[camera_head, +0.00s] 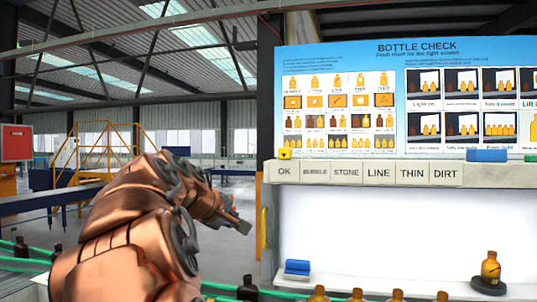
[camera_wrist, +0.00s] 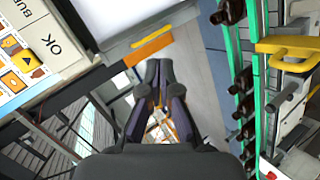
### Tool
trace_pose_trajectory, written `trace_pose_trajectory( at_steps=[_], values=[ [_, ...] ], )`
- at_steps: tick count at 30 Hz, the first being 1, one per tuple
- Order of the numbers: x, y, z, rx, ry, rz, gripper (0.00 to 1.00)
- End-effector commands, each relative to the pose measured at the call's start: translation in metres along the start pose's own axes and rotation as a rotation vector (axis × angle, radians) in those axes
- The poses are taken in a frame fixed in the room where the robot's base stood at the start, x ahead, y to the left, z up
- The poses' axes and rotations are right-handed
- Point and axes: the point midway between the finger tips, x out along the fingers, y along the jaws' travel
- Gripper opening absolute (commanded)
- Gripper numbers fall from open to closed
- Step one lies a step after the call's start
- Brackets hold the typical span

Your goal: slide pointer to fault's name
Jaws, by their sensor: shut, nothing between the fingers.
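The small yellow pointer (camera_head: 285,153) sits on the ledge above the OK label (camera_head: 285,171), at the left end of the row of name labels. The row reads OK, BUBBLE, STONE, LINE, THIN, DIRT. In the wrist view the pointer (camera_wrist: 23,59) shows a dark triangle and lies beside OK. An amber bottle (camera_head: 490,269) stands upright on a dark round base in front of the white light screen (camera_head: 390,232). No fault can be made out in it. My gripper (camera_head: 243,224) is shut and empty, left of the screen and below the labels, apart from the pointer.
The Bottle Check chart (camera_head: 338,110) hangs behind the ledge. Several bottles line the front edge. Green rails (camera_wrist: 236,85) with bottles run right in the wrist view.

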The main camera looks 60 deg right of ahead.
Motion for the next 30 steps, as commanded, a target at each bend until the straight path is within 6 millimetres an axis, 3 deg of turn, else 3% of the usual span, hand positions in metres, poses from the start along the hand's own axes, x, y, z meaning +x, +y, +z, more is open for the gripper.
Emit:
trace_pose_trajectory(
  at_steps=[3, 6, 12, 22, 30],
  values=[
    [0.004, 0.054, -0.022, -0.053, 0.005, 0.147, 0.0],
    [0.005, 0.091, -0.041, -0.11, 0.008, 0.258, 0.0],
    [0.001, 0.142, -0.069, -0.21, 0.007, 0.428, 0.0],
    [-0.001, 0.169, -0.086, -0.273, 0.009, 0.521, 0.0],
    [0.028, 0.186, -0.089, -0.271, 0.011, 0.519, 0.0]
  ],
)
